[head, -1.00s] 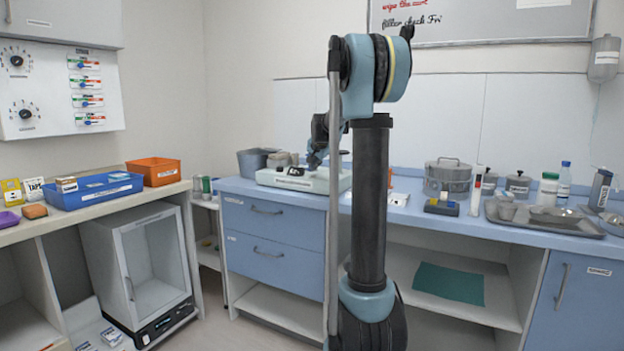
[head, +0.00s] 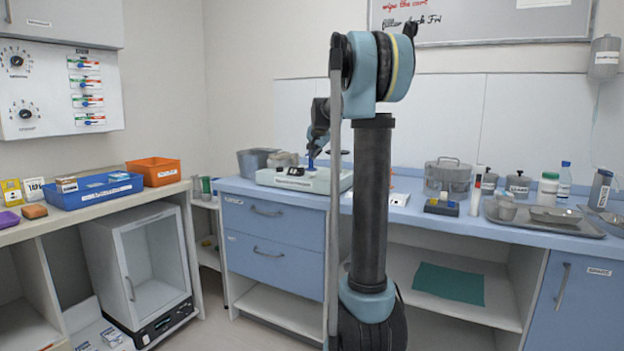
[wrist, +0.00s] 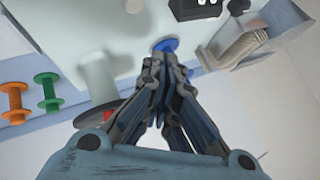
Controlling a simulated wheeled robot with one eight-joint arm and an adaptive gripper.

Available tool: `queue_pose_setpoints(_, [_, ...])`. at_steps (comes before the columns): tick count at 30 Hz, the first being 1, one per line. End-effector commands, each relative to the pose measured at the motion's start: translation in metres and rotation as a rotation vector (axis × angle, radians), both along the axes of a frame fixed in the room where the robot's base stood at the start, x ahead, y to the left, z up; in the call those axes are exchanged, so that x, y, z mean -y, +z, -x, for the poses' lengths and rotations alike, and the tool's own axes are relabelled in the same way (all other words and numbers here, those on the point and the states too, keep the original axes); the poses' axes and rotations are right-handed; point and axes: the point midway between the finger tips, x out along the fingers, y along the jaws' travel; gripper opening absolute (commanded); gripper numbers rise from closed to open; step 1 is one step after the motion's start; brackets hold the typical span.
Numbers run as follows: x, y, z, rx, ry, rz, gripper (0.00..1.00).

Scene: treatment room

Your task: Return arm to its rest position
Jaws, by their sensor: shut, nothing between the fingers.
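My arm (head: 372,200) stands in the middle of the head view, its dark column upright and its upper part bent over toward the counter. My gripper (head: 313,152) hangs fingers down above a pale bench device (head: 325,183). In the wrist view my gripper (wrist: 163,62) has its fingers together, with nothing between them. A blue round-topped piece (wrist: 165,44) is just beyond the fingertips, at the pale device. The blue piece also shows under my gripper in the head view (head: 311,163). Whether the tips touch it is hard to tell.
Orange (wrist: 14,100) and green (wrist: 47,90) spools stand beside the device. A wall board (head: 480,22) hangs behind my arm.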

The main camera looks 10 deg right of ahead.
Motion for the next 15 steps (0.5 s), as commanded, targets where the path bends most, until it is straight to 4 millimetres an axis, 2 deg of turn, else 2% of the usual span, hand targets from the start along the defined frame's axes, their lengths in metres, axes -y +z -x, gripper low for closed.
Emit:
queue_pose_setpoints(11, [0.0, -0.001, 0.003, -0.003, 0.002, 0.002, 0.0])
queue_pose_setpoints(14, [-0.001, -0.003, 0.016, -0.016, 0.015, 0.015, 0.0])
queue_pose_setpoints(15, [-0.001, -0.005, 0.027, -0.024, 0.025, 0.023, 0.0])
